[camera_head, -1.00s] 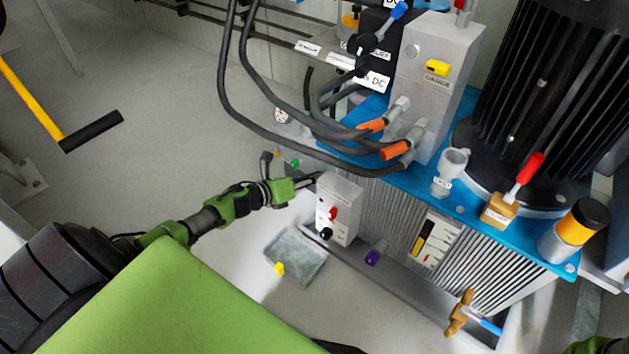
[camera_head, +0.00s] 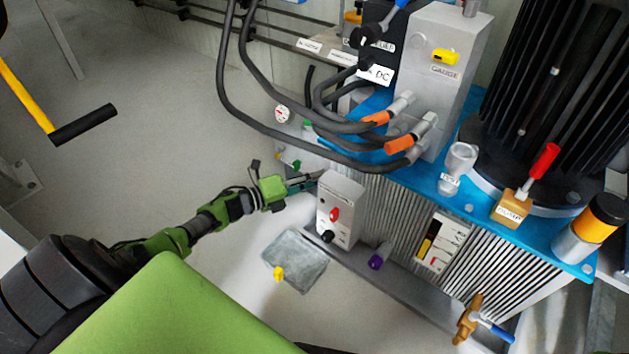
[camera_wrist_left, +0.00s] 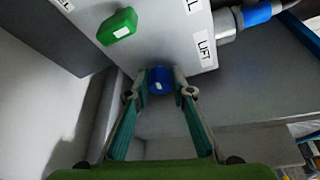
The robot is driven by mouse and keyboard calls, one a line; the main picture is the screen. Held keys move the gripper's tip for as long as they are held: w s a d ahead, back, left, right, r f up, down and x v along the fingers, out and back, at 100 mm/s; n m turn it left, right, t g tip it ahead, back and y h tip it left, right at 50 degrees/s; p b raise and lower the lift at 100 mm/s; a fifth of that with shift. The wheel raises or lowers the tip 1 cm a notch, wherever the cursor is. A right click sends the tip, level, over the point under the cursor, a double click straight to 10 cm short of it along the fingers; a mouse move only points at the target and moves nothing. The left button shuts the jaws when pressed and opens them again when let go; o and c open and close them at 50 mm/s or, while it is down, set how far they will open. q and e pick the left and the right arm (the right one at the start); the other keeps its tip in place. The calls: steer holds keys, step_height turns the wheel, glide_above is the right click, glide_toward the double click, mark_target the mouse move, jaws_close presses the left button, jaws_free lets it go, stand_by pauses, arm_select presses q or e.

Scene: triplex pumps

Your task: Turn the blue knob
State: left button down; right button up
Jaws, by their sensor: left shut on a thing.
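The blue knob (camera_wrist_left: 159,80) shows in the left wrist view, low on the face of a grey box, below a label reading LIFT. My left gripper (camera_wrist_left: 160,88) has its two fingers on either side of the knob and is shut on it. In the head view my left gripper (camera_head: 308,182) reaches in from the left against the side of the grey box (camera_head: 343,195). The blue knob is hidden in the head view. My right gripper does not show.
A green knob (camera_wrist_left: 117,26) is on the same box face. A red knob (camera_head: 334,214) and a black knob (camera_head: 327,237) are on the box's front. Dark hoses (camera_head: 262,120) hang above my left arm. A grey tray (camera_head: 296,262) lies below. Open floor is at left.

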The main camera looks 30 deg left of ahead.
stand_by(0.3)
arm_select(q)
steer(key=c, duration=1.8)
jaws_free()
steer(key=v, duration=1.2)
steer(key=shift+s, duration=0.1)
